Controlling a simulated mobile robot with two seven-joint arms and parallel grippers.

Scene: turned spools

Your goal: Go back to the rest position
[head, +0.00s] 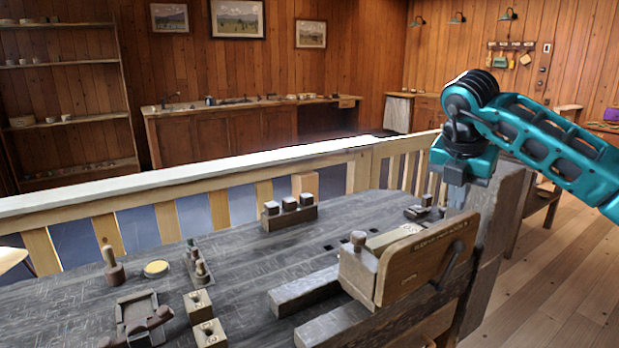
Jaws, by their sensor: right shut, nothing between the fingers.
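My right gripper (456,196) hangs at the end of the teal right arm, which comes in from the right. It points down near the right end of the workbench (160,262), above and beside the wooden vise (407,265). Its fingers look shut, with nothing seen between them. My left gripper is not in the head view. No turned spool is clearly in sight.
A wooden block with several dark-topped pegs (289,214) stands at the bench's back. A slatted rail (190,189) runs behind. The bench's middle is mostly clear.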

